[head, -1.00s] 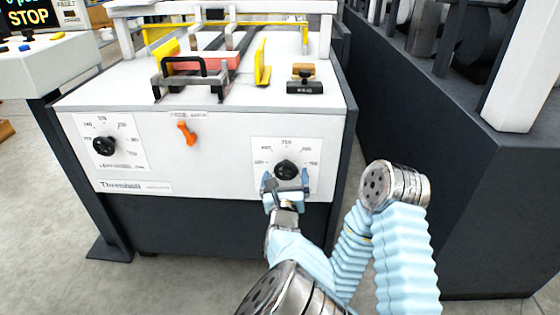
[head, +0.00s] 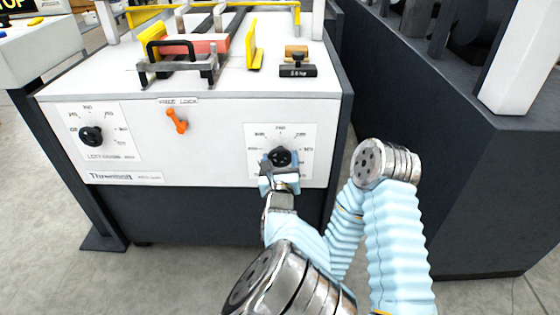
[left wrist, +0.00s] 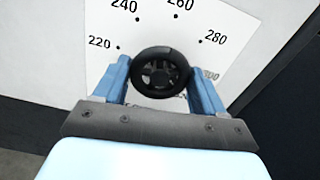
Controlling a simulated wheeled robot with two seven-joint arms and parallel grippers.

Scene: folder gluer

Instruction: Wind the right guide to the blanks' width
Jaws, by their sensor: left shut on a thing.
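My left gripper (head: 280,162) is at the right black knob (head: 280,156) on the white front panel. In the left wrist view its two blue fingers (left wrist: 161,82) stand on either side of the round knob (left wrist: 160,70), shut on it. Printed numbers from 220 to 300 ring the knob; its pointer cannot be made out. The upright yellow plate (head: 253,46) on the machine top looks like the right guide. A gap shows between it and the red blanks (head: 195,43) to its left. My right gripper is not in view.
An orange lever (head: 176,121) under a FREE/LOCK label tilts on the panel. A second black knob (head: 91,136) is at left. A black handle (head: 170,48) and a small black block (head: 297,70) are on top. A dark machine (head: 450,150) stands close at right.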

